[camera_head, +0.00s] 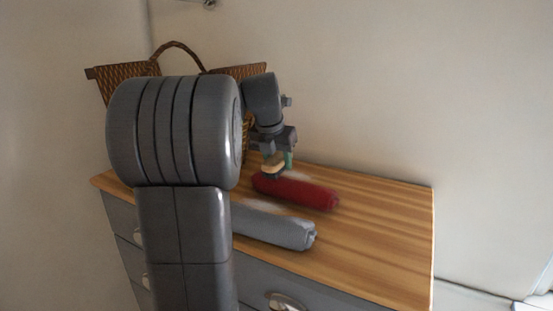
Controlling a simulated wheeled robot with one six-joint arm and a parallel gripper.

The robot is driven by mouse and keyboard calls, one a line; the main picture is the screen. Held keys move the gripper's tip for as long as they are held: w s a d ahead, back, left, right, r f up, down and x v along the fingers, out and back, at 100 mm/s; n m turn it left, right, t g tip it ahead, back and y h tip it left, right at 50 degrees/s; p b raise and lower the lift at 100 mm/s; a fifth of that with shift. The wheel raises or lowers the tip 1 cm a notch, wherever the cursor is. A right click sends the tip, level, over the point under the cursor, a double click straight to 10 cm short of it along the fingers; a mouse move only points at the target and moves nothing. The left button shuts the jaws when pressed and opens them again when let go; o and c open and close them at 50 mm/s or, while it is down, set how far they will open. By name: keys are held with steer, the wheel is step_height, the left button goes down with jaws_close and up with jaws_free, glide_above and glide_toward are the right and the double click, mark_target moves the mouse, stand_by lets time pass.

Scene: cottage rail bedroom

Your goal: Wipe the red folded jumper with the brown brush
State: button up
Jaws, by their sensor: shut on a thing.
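The red folded jumper (310,194) lies as a rolled shape on the wooden top of a chest of drawers. A pale, whitish patch shows on its upper side. My gripper (275,161) is above the jumper's left end, shut on the brown brush (273,172). The brush looks small and tan, and its underside is at or just above the jumper; I cannot tell whether they touch. My arm hides part of the chest top and the area left of the jumper.
A grey rolled cloth (275,226) lies in front of the jumper, with a whitish patch on it. A wicker basket (110,82) with a handle stands behind my arm. The right part of the wooden chest top (385,230) is clear. A wall rises behind.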

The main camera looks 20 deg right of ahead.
mark_target(304, 174)
steer(key=shift+s+d+r+p, duration=0.2)
steer(key=shift+s+d+p, duration=0.1)
steer(key=shift+s+d, duration=0.8)
steer(key=shift+s+d+f, duration=0.1)
steer(key=shift+s+d, duration=0.7)
steer(key=shift+s, duration=0.35)
steer(key=shift+s+d+f, duration=0.1)
steer(key=shift+s+d, duration=0.75)
steer(key=shift+s, duration=0.3)
steer(key=shift+s+d+f, duration=0.1)
steer(key=shift+s+d, duration=0.7)
steer(key=shift+s, duration=0.35)
steer(key=shift+w, duration=0.1)
steer(key=shift+w+a+r, duration=0.1)
steer(key=shift+w+a, duration=0.55)
steer(key=shift+w, duration=0.15)
steer(key=shift+w+a+r, duration=0.1)
steer(key=shift+w+a, duration=0.5)
steer(key=shift+w, duration=0.2)
steer(key=shift+w+a+f, duration=0.1)
steer(key=shift+w+a, duration=1.15)
steer(key=shift+w, duration=0.3)
steer(key=shift+w+a, duration=1.25)
steer(key=shift+w, duration=0.25)
steer(key=shift+r, duration=3.05)
